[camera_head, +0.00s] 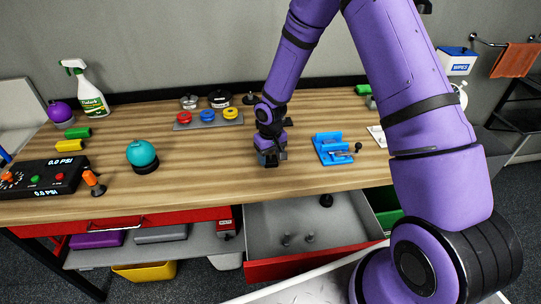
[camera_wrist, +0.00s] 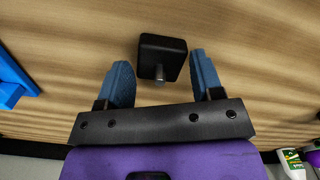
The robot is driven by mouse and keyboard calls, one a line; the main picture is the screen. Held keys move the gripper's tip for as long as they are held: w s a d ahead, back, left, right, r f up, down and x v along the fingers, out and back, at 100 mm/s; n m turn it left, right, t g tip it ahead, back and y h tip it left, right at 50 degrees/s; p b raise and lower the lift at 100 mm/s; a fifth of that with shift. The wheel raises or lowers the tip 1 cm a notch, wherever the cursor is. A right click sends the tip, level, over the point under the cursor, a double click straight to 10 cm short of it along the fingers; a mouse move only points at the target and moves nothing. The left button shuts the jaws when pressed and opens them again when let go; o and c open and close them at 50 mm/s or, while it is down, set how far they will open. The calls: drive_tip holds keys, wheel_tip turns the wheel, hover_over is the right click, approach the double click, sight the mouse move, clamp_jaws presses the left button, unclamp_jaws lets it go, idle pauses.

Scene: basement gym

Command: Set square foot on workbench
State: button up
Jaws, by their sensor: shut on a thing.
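The square foot (camera_wrist: 162,55) is a black square block with a short metal stud, seen between and just beyond my blue fingertips in the wrist view. My gripper (camera_wrist: 162,75) is shut on it. In the head view my gripper (camera_head: 270,158) points down over the middle of the wooden workbench (camera_head: 220,165), close to its top. The foot is mostly hidden by the fingers there. I cannot tell whether the foot touches the wood.
An open drawer (camera_head: 265,222) with several small dark feet sits below the bench front. A blue vise-like fixture (camera_head: 330,148) stands right of my gripper. A teal ball (camera_head: 141,153) and a grey tray (camera_head: 206,121) of colored discs are left. Bare wood lies around my gripper.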

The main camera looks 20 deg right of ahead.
drive_tip(key=shift+f, duration=0.1)
drive_tip(key=o, duration=0.9)
